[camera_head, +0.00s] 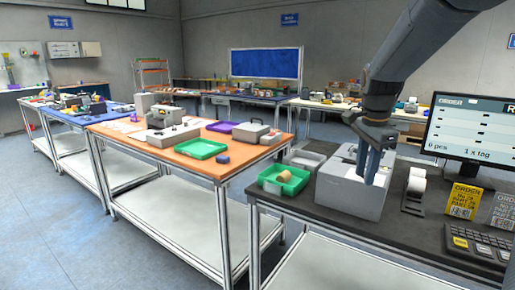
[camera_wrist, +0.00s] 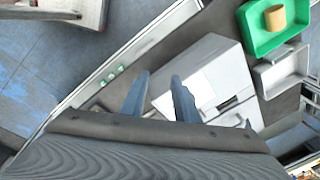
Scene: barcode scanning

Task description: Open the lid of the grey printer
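The grey printer (camera_head: 350,194) is a boxy light-grey unit with a paler top, standing on the dark table at the right. Its lid appears down. My gripper (camera_head: 369,172) points downward at the top of the printer, with its fingers apart and nothing visible between them. In the wrist view the printer (camera_wrist: 228,68) lies just beyond the fingertips, with a pale panel and a small dark slot near my right finger. My gripper (camera_wrist: 160,82) also shows open there, with bluish-grey fingers. I cannot tell whether a fingertip touches the printer.
A green tray (camera_head: 284,181) holding a tan roll (camera_head: 284,176) and a grey tray (camera_head: 304,159) lie left of the printer. A label roll holder (camera_head: 414,190), monitor (camera_head: 468,127), yellow order card (camera_head: 463,200) and keyboard (camera_head: 478,242) stand to its right.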

